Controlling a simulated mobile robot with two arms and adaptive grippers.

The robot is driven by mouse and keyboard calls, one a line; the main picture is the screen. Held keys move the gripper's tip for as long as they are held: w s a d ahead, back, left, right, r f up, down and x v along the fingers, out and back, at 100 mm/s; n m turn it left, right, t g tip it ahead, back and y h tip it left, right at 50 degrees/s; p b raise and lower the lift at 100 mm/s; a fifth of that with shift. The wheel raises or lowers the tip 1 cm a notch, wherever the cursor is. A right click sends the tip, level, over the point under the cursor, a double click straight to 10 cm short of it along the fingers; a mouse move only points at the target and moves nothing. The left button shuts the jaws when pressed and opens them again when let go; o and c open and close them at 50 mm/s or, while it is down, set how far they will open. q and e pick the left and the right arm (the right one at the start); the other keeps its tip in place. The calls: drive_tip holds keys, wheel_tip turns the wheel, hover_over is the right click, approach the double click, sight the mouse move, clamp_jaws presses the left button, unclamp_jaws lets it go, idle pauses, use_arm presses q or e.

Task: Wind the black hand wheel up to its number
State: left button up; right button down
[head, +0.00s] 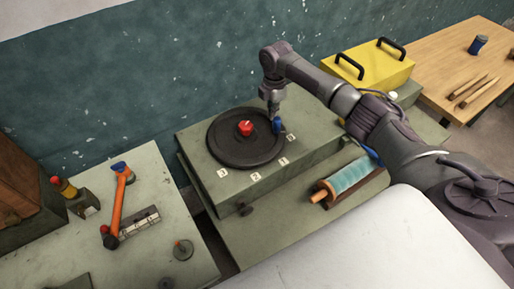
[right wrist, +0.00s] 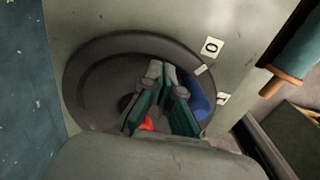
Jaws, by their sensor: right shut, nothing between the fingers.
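The black hand wheel (head: 228,148) lies flat on a grey-green box, with a red hub (head: 245,128) and a blue knob (head: 279,125) near its right rim. Number plates 3 (head: 222,173), 2 (head: 255,176), 1 (head: 283,161) and 0 (head: 290,137) stand around its front and right. My right gripper (head: 274,113) points down at the knob's left. In the right wrist view its fingers (right wrist: 161,74) are shut and empty over the wheel, beside the blue knob (right wrist: 198,98). A small pale mark (right wrist: 201,69) shows at the rim near plate 0 (right wrist: 211,46). My left gripper is out of view.
A teal roller with wooden ends (head: 350,178) lies right of the box. A yellow case with black handles (head: 370,65) stands behind my right arm. A left bench holds an orange lever (head: 118,205). A wooden table (head: 450,65) stands at the far right.

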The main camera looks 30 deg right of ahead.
sight(277, 117)
drive_tip(key=shift+s+r+p, duration=0.1)
drive_tip(key=shift+s+p, duration=0.5)
drive_tip(key=shift+s, duration=0.3)
drive_tip(key=shift+s+a+p, duration=0.2)
drive_tip(key=shift+s+p, duration=0.05)
drive_tip(key=shift+s, duration=0.25)
drive_tip(key=shift+s+a+p, duration=0.15)
drive_tip(key=shift+s+p, duration=0.05)
drive_tip(key=shift+s, duration=0.3)
drive_tip(key=shift+s+a, duration=0.25)
drive_tip(key=shift+s, duration=0.25)
drive_tip(key=shift+s+a, duration=0.2)
drive_tip(key=shift+s, duration=0.25)
drive_tip(key=shift+s+a, duration=0.55)
drive_tip(key=shift+s, duration=0.1)
drive_tip(key=shift+s+a+p, duration=0.3)
drive_tip(key=shift+a+p, duration=0.1)
drive_tip(key=shift+p, duration=0.5)
drive_tip(key=shift+s+a+p, duration=0.4)
drive_tip(key=shift+a+p, duration=0.3)
drive_tip(key=shift+p, duration=0.25)
drive_tip(key=shift+s+a+p, duration=0.4)
drive_tip(key=shift+a+p, duration=0.3)
drive_tip(key=shift+p, duration=0.2)
drive_tip(key=shift+s+a+p, duration=0.25)
drive_tip(key=shift+a+p, duration=0.45)
drive_tip(key=shift+a, duration=0.1)
drive_tip(key=shift+d, duration=0.1)
